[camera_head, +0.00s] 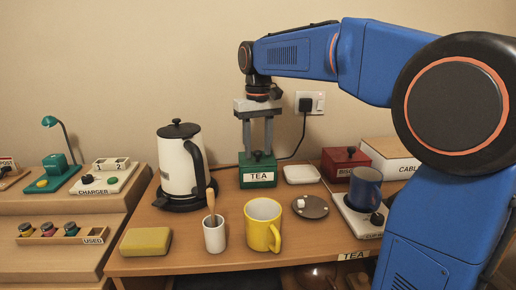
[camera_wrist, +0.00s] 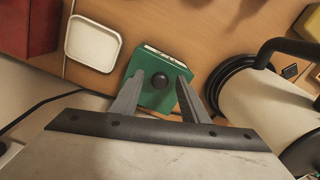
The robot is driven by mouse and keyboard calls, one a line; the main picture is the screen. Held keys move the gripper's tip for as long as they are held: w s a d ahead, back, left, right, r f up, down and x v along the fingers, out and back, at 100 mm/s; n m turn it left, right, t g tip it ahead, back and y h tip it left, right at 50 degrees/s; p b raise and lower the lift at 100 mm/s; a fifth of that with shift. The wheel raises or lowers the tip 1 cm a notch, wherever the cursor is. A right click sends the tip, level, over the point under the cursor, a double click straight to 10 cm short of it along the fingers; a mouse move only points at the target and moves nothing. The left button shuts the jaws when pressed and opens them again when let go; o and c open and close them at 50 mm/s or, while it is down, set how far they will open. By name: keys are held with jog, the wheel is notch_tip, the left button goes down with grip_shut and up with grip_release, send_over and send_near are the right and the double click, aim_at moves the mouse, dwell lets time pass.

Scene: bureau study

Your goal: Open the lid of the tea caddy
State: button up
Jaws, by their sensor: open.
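The green tea caddy (camera_head: 258,177), with a white TEA label on its front, stands on the wooden desk right of the kettle. Its lid has a round dark knob, which shows clearly in the wrist view (camera_wrist: 159,81). The lid looks shut. My gripper (camera_head: 258,148) points straight down above the caddy. Its two grey fingers are open, one on each side of the knob, also in the wrist view (camera_wrist: 156,82). They hold nothing. I cannot tell whether a fingertip touches the knob or lid.
A white kettle (camera_head: 179,163) stands to the left. A white dish (camera_head: 301,174) and a red box (camera_head: 345,162) are to the right. In front are a white cup (camera_head: 214,235), a yellow mug (camera_head: 263,224) and a grey disc (camera_head: 310,207). A blue mug (camera_head: 365,188) stands further right.

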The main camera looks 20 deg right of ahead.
jog(key=shift+f, duration=0.2)
grip_shut()
jog(key=shift+r, duration=0.1)
jog(key=shift+w+d+r+g+y, duration=0.2)
jog(key=shift+w+r+g, duration=0.45)
jog(key=shift+g, duration=0.5)
jog(key=shift+w+d+r+g+y, duration=0.1)
jog(key=shift+w+r+g+y, duration=0.1)
jog(key=shift+w+r+g, duration=0.7)
jog(key=shift+s+f+g, duration=0.25)
jog(key=shift+f, duration=0.05)
grip_release()
